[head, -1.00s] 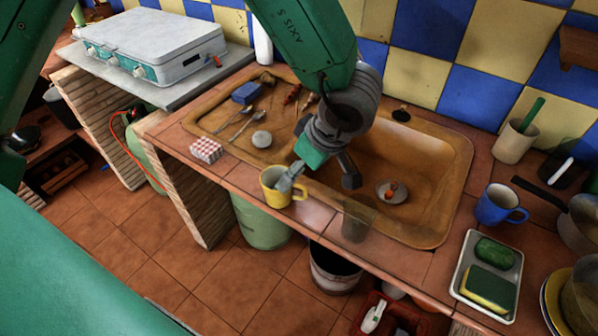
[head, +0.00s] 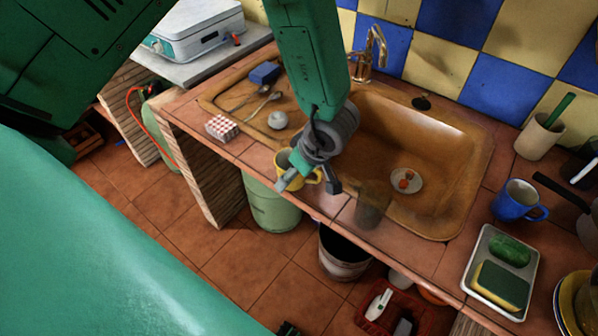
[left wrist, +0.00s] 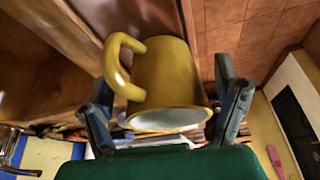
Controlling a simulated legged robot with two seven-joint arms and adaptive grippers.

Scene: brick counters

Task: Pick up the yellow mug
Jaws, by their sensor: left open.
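The yellow mug (head: 283,163) stands at the front edge of the tiled counter, partly hidden behind my left gripper (head: 308,186). My left gripper is open, with its fingers spread just above and in front of the mug. In the left wrist view the yellow mug (left wrist: 168,80) lies between the two open fingers of my left gripper (left wrist: 168,103), its rim towards the palm. The mug's handle is on the left, close to the left finger. I see a gap on the right side. My right gripper is not in view.
A clear glass (head: 371,208) stands close to the right of the mug. The brown sink (head: 440,130) lies behind. A red-checked box (head: 222,128) is to the left. A blue mug (head: 517,200) and a sponge tray (head: 471,262) are at the right. A bucket (head: 343,255) stands below.

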